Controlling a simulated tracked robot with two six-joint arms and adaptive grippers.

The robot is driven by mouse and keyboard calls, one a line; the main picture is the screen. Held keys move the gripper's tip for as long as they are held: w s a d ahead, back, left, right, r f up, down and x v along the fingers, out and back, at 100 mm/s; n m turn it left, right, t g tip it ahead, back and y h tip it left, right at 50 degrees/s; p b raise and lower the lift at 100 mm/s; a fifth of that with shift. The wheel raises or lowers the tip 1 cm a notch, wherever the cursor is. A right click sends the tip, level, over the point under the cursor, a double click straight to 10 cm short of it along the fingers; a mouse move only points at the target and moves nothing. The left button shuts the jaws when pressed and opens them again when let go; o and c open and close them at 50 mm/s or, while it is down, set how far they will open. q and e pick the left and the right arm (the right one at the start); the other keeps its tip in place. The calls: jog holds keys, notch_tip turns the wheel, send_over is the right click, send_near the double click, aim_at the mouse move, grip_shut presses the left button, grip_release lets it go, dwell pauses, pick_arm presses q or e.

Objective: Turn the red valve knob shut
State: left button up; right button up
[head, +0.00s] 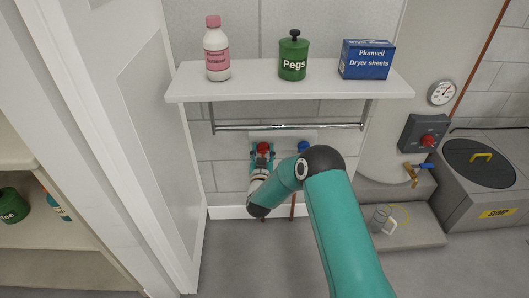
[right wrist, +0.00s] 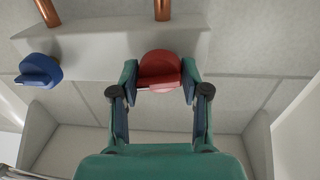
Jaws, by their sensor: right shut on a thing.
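The red valve knob (right wrist: 159,68) is on a pale plate on the wall, below the shelf and rail. It also shows in the head view (head: 263,146), partly covered by my gripper. My right gripper (right wrist: 160,84) is shut on the red knob, with one finger on each side of it. In the head view my right gripper (head: 262,153) reaches the wall from below. A blue knob (right wrist: 38,71) sits beside the red one on the same plate, and it shows in the head view (head: 303,146) to the right. My left gripper is not in view.
A white shelf (head: 290,92) above holds a bottle (head: 216,50), a green Pegs jar (head: 293,58) and a blue dryer sheets box (head: 366,59). A metal rail (head: 290,127) runs under it. A white cabinet side stands close on the left. A sump lid (head: 478,163) is at the right.

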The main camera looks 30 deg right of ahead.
jog(key=n, duration=0.1)
jog(key=n+b, duration=0.1)
jog(key=n, duration=0.1)
jog(key=shift+s+f+n, duration=0.1)
jog(key=shift+f+n, duration=0.1)
jog(key=shift+n, duration=0.1)
jog(key=n+b, duration=0.1)
jog(key=n, duration=0.3)
jog(key=shift+f+n+t+b, duration=0.1)
jog(key=shift+n+t+b, duration=0.2)
jog(key=shift+n+t, duration=0.1)
jog(key=n, duration=0.4)
jog(key=shift+a+t+y+b, duration=0.1)
jog(key=shift+t+y+b, duration=0.2)
jog(key=shift+b, duration=0.05)
jog(key=shift+f+n, duration=0.15)
jog(key=shift+n, duration=2.05)
jog(key=shift+a+y, duration=0.1)
jog(key=shift+y, duration=0.3)
jog(key=o, duration=1)
jog(key=shift+o, duration=0.5)
